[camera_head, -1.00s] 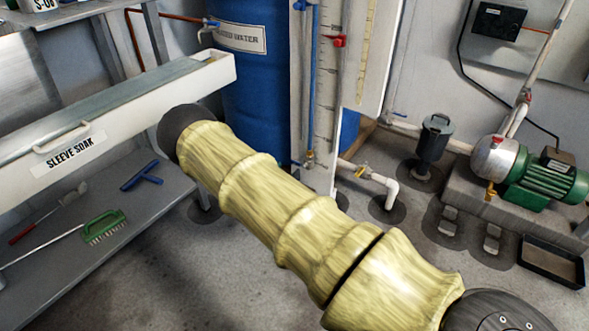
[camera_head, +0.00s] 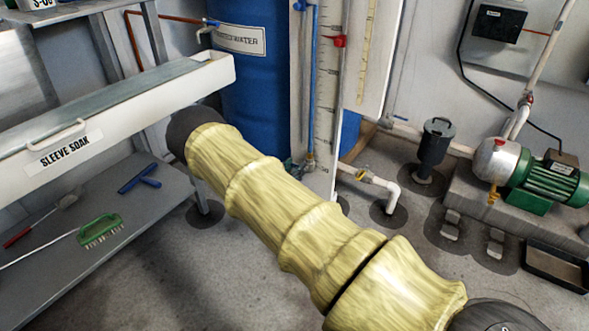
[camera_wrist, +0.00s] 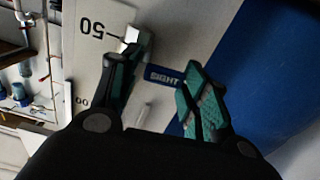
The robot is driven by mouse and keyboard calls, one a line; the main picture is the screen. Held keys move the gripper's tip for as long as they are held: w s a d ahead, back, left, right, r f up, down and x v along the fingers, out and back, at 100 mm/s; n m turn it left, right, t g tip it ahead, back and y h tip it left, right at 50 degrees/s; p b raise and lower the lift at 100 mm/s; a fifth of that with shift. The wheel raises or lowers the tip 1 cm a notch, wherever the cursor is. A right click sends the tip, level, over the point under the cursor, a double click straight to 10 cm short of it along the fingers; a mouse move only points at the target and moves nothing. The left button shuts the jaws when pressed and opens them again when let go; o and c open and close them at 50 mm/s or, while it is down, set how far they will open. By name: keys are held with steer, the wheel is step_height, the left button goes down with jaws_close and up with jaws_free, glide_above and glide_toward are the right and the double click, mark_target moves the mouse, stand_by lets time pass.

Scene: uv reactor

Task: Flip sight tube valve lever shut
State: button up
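My gripper (camera_wrist: 165,72) is open in the wrist view, with green-padded fingers apart and nothing held between them. Beyond it are a pale panel with a "50" mark (camera_wrist: 98,29) and a blue "SIGHT" label (camera_wrist: 163,77), partly covered by the right finger. A small pale metallic block (camera_wrist: 131,37) shows by the left fingertip; contact cannot be told. In the head view, the sight tube's scale board (camera_head: 326,110) stands by the blue drum, with a small brass and blue fitting (camera_head: 308,163) low on it. I cannot clearly make out the valve lever.
A blue drum (camera_head: 250,85) stands behind the white "SLEEVE SOAK" trough (camera_head: 120,110). A lower shelf (camera_head: 100,265) holds a green brush and blue squeegee. White pipework (camera_head: 385,185) and a green-motored pump (camera_head: 540,180) are at right. My sleeved arm crosses the middle.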

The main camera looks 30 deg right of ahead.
steer(key=shift+c, duration=1)
steer(key=shift+r+m+p, duration=0.2)
steer(key=shift+m+p, duration=0.3)
steer(key=shift+p, duration=0.1)
steer(key=shift+f, duration=0.1)
steer(key=o, duration=1)
steer(key=shift+a, duration=0.15)
steer(key=v, duration=1.2)
